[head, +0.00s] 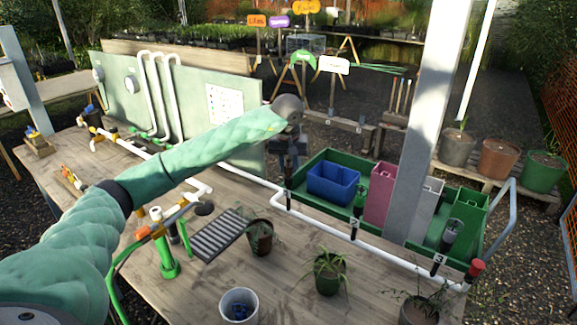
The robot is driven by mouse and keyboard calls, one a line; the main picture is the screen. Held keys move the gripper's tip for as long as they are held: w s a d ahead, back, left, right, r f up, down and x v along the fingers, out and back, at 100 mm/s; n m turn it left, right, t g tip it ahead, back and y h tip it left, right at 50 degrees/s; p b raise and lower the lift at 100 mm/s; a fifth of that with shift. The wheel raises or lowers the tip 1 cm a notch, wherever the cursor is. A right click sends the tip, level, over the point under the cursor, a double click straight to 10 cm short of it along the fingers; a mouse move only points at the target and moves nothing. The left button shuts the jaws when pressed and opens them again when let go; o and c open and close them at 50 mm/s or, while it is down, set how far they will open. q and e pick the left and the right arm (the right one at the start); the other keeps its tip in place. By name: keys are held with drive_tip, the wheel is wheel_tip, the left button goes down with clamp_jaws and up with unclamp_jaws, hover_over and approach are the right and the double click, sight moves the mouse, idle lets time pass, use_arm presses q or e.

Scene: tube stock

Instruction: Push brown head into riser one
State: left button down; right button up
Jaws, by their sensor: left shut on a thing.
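The white pipe (322,221) runs along the bench in front of the green tray, with risers labelled 2 and 3. Riser one (288,201) is the short dark upright at the pipe's left corner; its label is not readable. My left gripper (289,170) points down directly above riser one and is shut on a small dark piece, mostly hidden by the fingers. I cannot make out its brown colour, or whether it touches the riser. Riser two (354,228) carries a green-and-black head (359,202). Riser three (438,262) carries a dark, grey-topped head (451,234). My right gripper is out of view.
The green tray (312,163) holds a blue bin (333,184), a pink bin (380,193) and other bins. A grey post (418,130) crosses it. Potted plants (329,272), a slatted black rack (219,236) and a white pot (239,304) stand in front of the pipe.

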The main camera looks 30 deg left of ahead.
use_arm(q)
drive_tip(key=shift+f+b, duration=0.55)
drive_tip(key=shift+b, duration=0.05)
idle(1.1)
drive_tip(key=c, duration=1.1)
unclamp_jaws()
drive_tip(key=shift+r, duration=0.15)
drive_tip(key=r, duration=0.2)
drive_tip(key=r+b, duration=0.1)
drive_tip(key=r, duration=0.1)
drive_tip(key=r+b, duration=0.1)
drive_tip(key=r, duration=0.1)
drive_tip(key=shift+s+d, duration=0.2)
drive_tip(key=shift+s, duration=0.2)
drive_tip(key=shift+s+r+b, duration=0.15)
drive_tip(key=shift+r+b, duration=0.25)
drive_tip(key=shift+r, duration=0.3)
